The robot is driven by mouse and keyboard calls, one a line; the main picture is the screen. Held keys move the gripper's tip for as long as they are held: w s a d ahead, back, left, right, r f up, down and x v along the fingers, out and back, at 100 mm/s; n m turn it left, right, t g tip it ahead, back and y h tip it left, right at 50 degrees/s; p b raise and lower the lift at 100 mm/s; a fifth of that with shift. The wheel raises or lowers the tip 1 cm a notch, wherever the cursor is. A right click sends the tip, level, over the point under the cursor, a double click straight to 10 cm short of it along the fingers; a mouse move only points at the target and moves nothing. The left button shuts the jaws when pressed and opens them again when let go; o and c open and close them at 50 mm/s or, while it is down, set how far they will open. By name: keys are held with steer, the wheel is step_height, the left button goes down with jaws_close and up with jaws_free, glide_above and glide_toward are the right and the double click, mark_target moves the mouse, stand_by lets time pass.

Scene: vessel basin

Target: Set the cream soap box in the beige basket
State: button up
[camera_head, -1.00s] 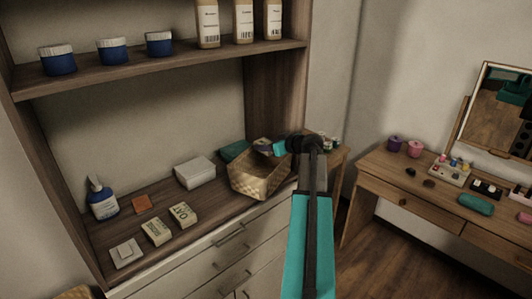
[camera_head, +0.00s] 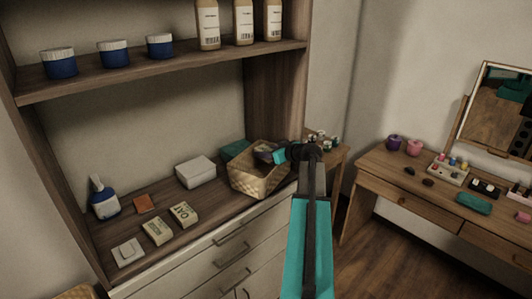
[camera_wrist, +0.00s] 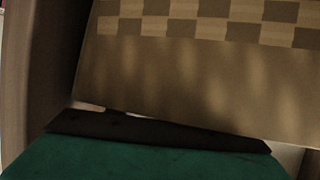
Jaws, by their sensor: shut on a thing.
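The beige basket (camera_head: 256,182) stands at the right end of the counter; its woven checkered wall (camera_wrist: 200,75) fills much of the wrist view. My gripper (camera_head: 263,152) is over the basket's opening, seen from behind in the head view. It is shut on a pale thing, of which only slivers (camera_wrist: 288,156) show past the dark finger in the wrist view. I cannot tell for sure whether this is the cream soap box. Two small cream boxes with dark print, one on the left (camera_head: 158,230) and one on the right (camera_head: 183,214), lie on the counter.
A white box (camera_head: 195,172) and a green thing (camera_head: 235,150) are left of the basket. The cabinet's side panel (camera_head: 270,100) rises behind the basket.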

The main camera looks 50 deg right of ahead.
steer(key=shift+s+a+f+b, duration=0.1)
steer(key=shift+a+f+b, duration=0.05)
steer(key=shift+f+b, duration=0.4)
steer(key=shift+s+a+f+b, duration=0.1)
steer(key=shift+f+b, duration=0.25)
steer(key=shift+b, duration=0.25)
steer(key=o, duration=0.8)
steer(key=shift+r+p, duration=0.35)
steer(key=shift+p, duration=0.1)
steer(key=shift+w+r+p, duration=0.1)
steer(key=shift+r+p, duration=0.25)
steer(key=shift+p, duration=0.4)
steer(key=b+v, duration=0.1)
steer(key=v, duration=0.2)
steer(key=b+v, duration=0.1)
steer(key=v, duration=0.3)
steer(key=b+v, duration=0.1)
steer(key=v, duration=0.2)
steer(key=shift+d+r, duration=0.2)
steer(key=shift+d, duration=0.05)
steer(key=shift+v, duration=0.9)
